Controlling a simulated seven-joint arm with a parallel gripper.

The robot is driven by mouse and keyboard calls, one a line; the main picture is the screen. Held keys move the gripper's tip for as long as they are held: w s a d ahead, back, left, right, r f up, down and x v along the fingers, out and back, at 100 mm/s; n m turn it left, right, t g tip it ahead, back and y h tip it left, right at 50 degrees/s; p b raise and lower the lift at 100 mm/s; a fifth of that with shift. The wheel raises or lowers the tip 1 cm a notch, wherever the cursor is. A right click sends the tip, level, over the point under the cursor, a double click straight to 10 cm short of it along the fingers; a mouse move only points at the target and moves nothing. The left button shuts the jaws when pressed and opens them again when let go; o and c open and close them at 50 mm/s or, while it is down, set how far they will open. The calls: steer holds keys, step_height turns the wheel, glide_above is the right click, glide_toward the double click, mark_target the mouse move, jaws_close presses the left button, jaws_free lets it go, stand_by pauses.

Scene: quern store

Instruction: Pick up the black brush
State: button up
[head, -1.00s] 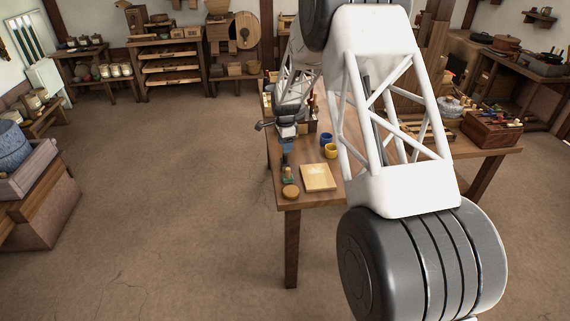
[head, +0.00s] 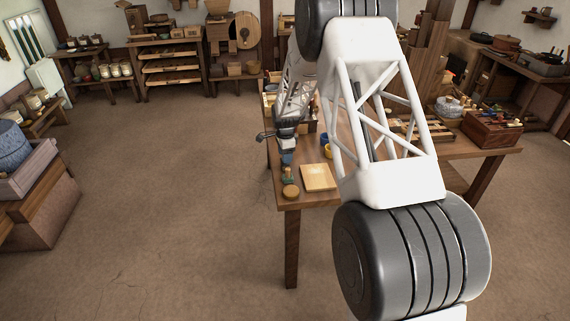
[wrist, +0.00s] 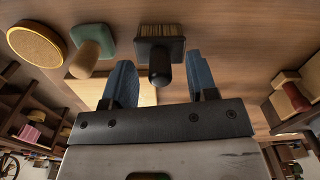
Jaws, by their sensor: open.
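The black brush (wrist: 160,52) shows in the wrist view, with a dark block, pale bristles along its far edge and a rounded black handle pointing toward me. My gripper (wrist: 162,72) is open, with one blue finger on either side of the handle. Nothing is visibly clamped, and I cannot tell whether a finger touches the brush. In the head view my gripper (head: 287,158) is low over the left part of the table (head: 310,198), and I cannot make out the black brush there.
A green block with a wooden knob (wrist: 92,50) lies close left of the brush. A round wooden disc (wrist: 37,44) is farther left. A pale board (head: 319,177) and a yellow cup (head: 329,153) stand near. A wooden box (head: 491,128) sits far right.

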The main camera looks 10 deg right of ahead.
steer(key=shift+f, duration=0.55)
jaws_close()
steer(key=shift+r, duration=0.1)
steer(key=shift+r, duration=4.95)
